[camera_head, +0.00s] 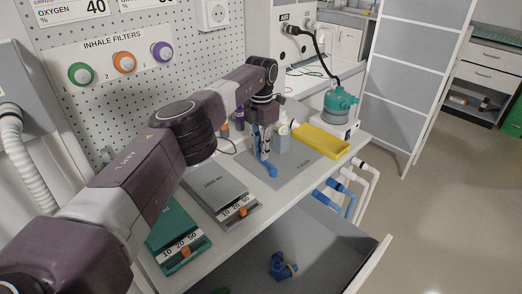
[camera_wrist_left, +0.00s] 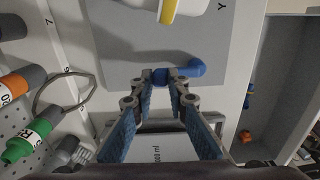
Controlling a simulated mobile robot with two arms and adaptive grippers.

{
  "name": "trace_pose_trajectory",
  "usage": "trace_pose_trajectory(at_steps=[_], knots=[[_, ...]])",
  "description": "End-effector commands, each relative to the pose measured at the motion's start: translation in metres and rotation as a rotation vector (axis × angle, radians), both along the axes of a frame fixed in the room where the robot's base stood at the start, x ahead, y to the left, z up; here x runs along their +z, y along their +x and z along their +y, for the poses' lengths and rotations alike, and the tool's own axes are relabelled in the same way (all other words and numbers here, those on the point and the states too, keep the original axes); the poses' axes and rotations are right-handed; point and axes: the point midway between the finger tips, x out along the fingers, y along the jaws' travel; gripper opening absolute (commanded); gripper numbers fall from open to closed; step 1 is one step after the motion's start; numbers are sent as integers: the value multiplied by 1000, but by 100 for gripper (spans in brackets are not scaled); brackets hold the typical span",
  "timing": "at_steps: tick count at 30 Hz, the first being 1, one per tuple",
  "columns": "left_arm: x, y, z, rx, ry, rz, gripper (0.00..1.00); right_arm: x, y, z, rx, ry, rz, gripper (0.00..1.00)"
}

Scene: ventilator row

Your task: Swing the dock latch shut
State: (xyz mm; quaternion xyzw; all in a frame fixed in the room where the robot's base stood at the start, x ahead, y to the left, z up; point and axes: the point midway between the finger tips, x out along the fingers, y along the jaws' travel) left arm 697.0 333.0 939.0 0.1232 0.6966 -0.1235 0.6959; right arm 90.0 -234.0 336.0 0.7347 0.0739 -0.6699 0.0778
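A blue lever with a bent end, which looks like the dock latch (camera_head: 270,170), sits on the grey dock plate (camera_head: 300,166) on the counter. It also shows in the left wrist view (camera_wrist_left: 196,68), running to the right past my fingers. My left gripper (camera_head: 262,158) points down at it. In the left wrist view its fingertips (camera_wrist_left: 162,78) are a little apart, with blue between them; whether they press on it I cannot tell. They hide part of the lever. My right gripper is not in view.
A yellow tray (camera_head: 322,141) and a teal-topped device (camera_head: 340,103) stand behind, to the right. A grey panel marked ml (camera_head: 217,186) and a green one (camera_head: 175,238) lie on the near counter. Blue-ended pipes (camera_head: 337,189) stick out from its front, above an open drawer (camera_head: 325,255).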

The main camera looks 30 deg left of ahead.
Motion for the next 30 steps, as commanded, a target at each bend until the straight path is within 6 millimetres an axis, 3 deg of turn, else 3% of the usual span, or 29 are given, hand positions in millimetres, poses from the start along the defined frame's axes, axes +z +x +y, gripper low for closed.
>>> trace_pose_trajectory(at_steps=[5,14,24,30], knots=[[1,1,0,0,1,-4,32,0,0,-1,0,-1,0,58],[3,1,0,0,0,-2,32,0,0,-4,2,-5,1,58],[54,1,0,0,0,-5,32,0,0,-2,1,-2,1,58],[73,1,0,1,1,-3,32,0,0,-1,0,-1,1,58]])
